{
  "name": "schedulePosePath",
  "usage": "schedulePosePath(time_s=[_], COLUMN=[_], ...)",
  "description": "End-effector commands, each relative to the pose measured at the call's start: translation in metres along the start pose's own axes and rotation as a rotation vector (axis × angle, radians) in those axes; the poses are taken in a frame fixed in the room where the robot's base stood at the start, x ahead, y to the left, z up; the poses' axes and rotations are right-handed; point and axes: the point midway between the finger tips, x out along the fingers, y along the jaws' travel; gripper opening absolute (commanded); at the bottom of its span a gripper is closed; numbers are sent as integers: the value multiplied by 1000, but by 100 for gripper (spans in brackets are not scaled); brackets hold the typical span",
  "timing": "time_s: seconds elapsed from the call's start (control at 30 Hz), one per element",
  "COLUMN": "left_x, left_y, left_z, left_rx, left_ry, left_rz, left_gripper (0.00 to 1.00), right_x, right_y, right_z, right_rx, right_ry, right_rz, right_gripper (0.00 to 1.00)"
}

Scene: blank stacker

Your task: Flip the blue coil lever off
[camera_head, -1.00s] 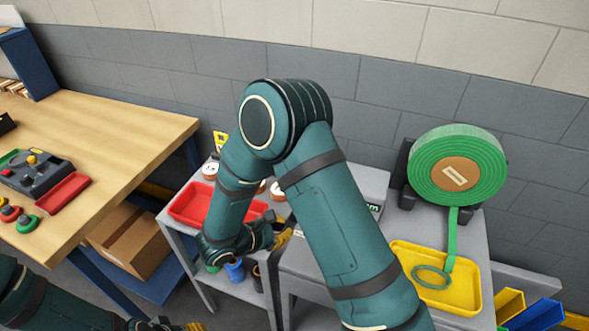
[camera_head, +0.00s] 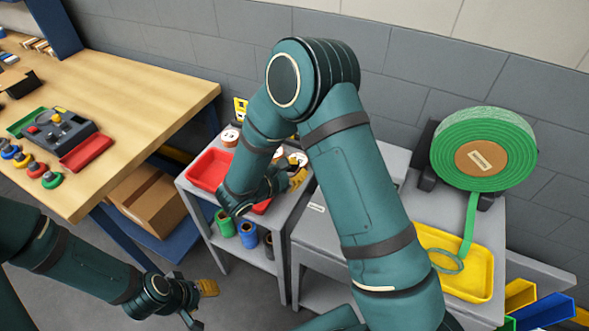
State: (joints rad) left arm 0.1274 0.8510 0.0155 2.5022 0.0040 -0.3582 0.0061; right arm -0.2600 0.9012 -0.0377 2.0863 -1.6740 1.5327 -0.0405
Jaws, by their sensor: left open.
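A blue spool (camera_head: 248,236) stands on the grey cart's lower shelf. I cannot tell which blue part is the coil lever, nor any lever's position. My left gripper (camera_head: 200,303) is open and empty, low over the floor in front of the table, apart from the knobs. My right gripper (camera_head: 292,178) is over the cart beside the red tray; its fingers are partly hidden by its own arm.
The wooden table (camera_head: 150,97) holds a dark control box (camera_head: 62,132) and a red tray (camera_head: 86,153). The cart bears another red tray (camera_head: 207,170). A green tape roll (camera_head: 484,150) and yellow tray (camera_head: 474,280) stand right.

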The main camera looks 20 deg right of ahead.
Motion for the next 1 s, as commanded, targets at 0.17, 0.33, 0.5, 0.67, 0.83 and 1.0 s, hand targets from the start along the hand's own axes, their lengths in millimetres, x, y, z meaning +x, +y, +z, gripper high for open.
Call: schedulePosePath(time_s=[0.17, 0.33, 0.5, 0.67, 0.83, 1.0], left_x=[2, 3, 1, 1, 1, 1], left_y=[-1, -1, 0, 0, 0, 0], left_z=[1, 2, 1, 1, 0, 0], left_rx=[1, 1, 1, 1, 0, 0], left_ry=[-2, -4, -2, -2, -1, -1], left_rz=[0, 0, 0, 0, 0, 0], left_gripper=[47, 47, 47, 47, 47, 47], right_x=[38, 68, 83, 90, 91, 91], right_y=[-2, -1, -1, -1, 0, 0], right_z=[0, 3, 21, 28, 29, 29], right_rx=[2, 3, 3, 1, 0, 0], right_ry=[-2, -2, -1, -1, -1, -1], right_rz=[-6, -4, -2, -2, 0, -1], right_gripper=[0, 0, 0, 0, 0, 0])
